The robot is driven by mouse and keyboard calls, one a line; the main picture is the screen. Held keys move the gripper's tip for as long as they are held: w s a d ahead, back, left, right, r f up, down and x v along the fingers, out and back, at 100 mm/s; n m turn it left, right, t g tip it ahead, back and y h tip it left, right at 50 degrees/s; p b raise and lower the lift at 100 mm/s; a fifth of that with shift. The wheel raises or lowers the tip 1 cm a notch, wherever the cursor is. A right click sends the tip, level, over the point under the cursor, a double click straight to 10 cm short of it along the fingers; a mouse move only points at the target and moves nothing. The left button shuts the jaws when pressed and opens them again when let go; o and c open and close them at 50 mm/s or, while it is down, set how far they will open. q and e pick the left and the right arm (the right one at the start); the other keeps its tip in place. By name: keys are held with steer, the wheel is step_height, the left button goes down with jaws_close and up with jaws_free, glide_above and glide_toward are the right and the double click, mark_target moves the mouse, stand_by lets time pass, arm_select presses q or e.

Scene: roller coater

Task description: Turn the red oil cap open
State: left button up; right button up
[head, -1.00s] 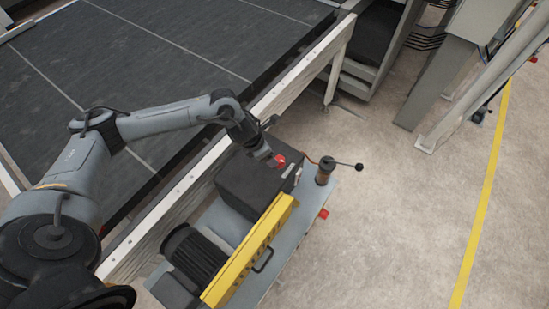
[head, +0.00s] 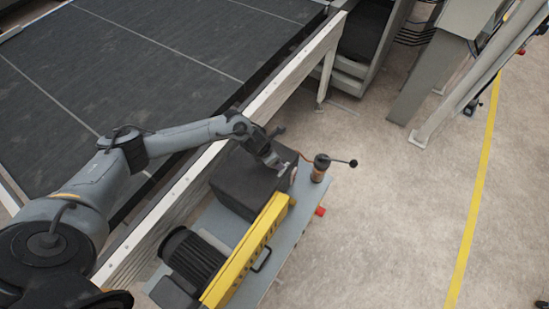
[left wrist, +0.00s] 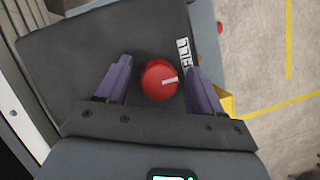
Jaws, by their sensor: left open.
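The red oil cap (left wrist: 154,88) is round with a pale bar mark and sits on top of a dark box-shaped housing (left wrist: 75,62). In the left wrist view it lies between the two purple fingers of my left gripper (left wrist: 160,80), with a gap on each side. The fingers are open and hold nothing. In the head view my left gripper (head: 282,168) is over the far right part of the dark housing (head: 238,185), and it hides the cap there. My right gripper is not in view.
A yellow guard (head: 246,255) and a finned motor (head: 192,258) stand beside the housing on a grey base plate (head: 287,240). A cylinder with a black-knobbed lever (head: 320,168) stands close to the right. A pale rail (head: 275,92) runs behind.

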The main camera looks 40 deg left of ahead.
arm_select(q)
steer(key=c, duration=1)
steer(key=shift+c, duration=0.3)
steer(key=shift+n, duration=0.3)
